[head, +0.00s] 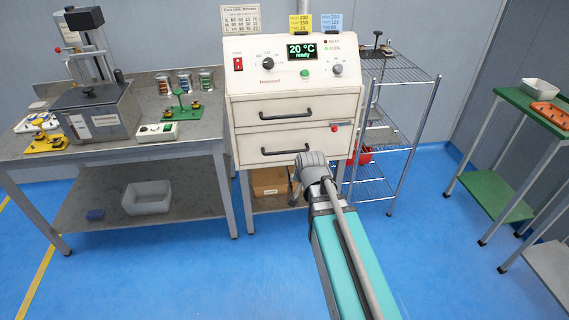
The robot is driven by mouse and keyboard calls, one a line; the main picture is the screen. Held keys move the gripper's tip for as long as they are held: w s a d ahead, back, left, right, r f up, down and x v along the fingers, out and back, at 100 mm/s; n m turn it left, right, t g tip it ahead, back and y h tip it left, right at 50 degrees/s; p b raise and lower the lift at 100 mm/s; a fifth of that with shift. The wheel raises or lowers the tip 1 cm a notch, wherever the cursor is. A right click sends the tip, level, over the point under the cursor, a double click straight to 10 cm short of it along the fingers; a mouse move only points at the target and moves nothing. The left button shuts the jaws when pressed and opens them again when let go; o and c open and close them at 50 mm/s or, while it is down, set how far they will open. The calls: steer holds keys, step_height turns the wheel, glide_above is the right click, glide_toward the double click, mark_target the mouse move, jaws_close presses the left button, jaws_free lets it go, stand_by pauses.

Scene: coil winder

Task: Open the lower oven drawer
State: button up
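The cream oven (295,85) stands at the centre, its display reading 20 °C and "ready". Its lower oven drawer (250,146) is shut, with a dark bar handle (275,151) across its front. The upper drawer (252,108) above it is also shut, with a similar handle (285,116). My grey arm links stand in front of the oven and cover part of the lower drawer's bottom right edge. I cannot make out my gripper's fingers in this view.
A steel workbench (115,155) with a press and small fixtures stands at the left. A wire shelf (400,75) adjoins the oven's right side, with a red object (365,156) on it. A green table (515,100) stands at the right. Blue floor is open between shelf and table.

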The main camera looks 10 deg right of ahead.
steer(key=w+f+m+t+b, duration=0.45)
steer(key=w+f+b, duration=0.4)
steer(key=b, duration=0.25)
steer(key=m+t+b, duration=0.8)
steer(key=t+b, duration=0.1)
steer(key=b, duration=1.3)
glide_toward(285, 153)
steer(key=s+f, duration=0.1)
steer(key=s, duration=0.2)
steer(key=shift+f, duration=0.15)
steer(key=w+r, duration=0.1)
steer(key=w, duration=0.3)
steer(key=w+p, duration=0.1)
steer(key=w, duration=0.4)
steer(key=w+r+p, duration=0.1)
steer(key=w, duration=0.3)
steer(key=shift+w+r, duration=0.3)
steer(key=shift+r, duration=0.05)
jaws_close()
